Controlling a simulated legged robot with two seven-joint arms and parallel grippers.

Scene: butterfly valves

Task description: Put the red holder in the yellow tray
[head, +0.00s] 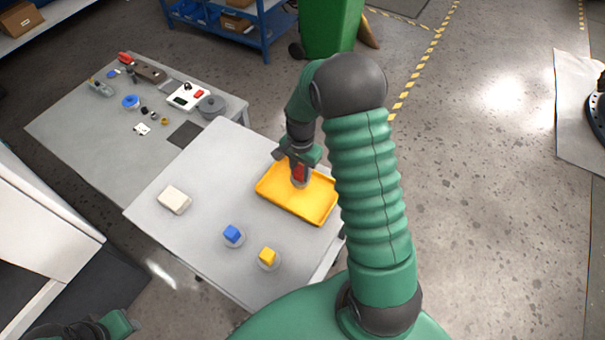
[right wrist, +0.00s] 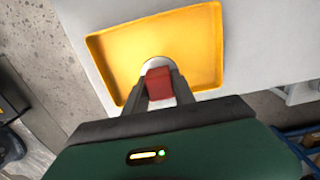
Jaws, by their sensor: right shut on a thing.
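The yellow tray (head: 318,208) lies on the near light-grey table, and it fills the upper part of the right wrist view (right wrist: 195,45). The red holder (head: 299,174), a red block on a pale round base, is between the fingers of my right gripper (head: 299,168). The right wrist view shows the red holder (right wrist: 159,82) clasped between both fingers (right wrist: 160,90), over the tray. I cannot tell whether its base touches the tray floor. My left gripper (head: 118,324) shows only partly at the bottom left, away from the table; its fingers are not clear.
A blue holder (head: 233,233), a yellow holder (head: 268,256) and a white block (head: 174,199) stand on the same table, left of and in front of the tray. A second table (head: 85,133) behind holds several small parts. A green bin (head: 330,28) stands at the back.

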